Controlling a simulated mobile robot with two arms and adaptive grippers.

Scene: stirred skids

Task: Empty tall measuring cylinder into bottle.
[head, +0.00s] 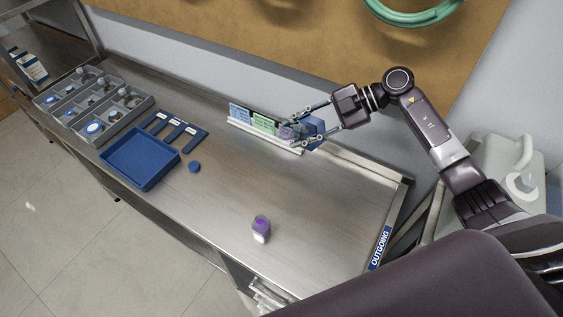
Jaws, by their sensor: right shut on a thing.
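My right gripper (293,128) is at the back of the bench, its two fingers closed around a clear, greyish-purple thing, apparently the measuring cylinder (288,131). A blue part (315,129) shows between the fingers behind it, perhaps its foot. The fingers hide much of it, and I cannot tell its tilt or whether it touches the bench. A small bottle (261,229), purple above and white below, stands upright on the bench nearer to me, well apart from the gripper. A round blue cap (194,167) lies on the bench to the left. My left gripper is not in view.
Coloured cards stand in a white rack (268,137) beside the right gripper. A blue tray (143,160), dark blue strips (175,131) and a grey compartment box (94,105) are at left. An "OUTGOING" label (380,248) marks the right edge. The bench middle is clear.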

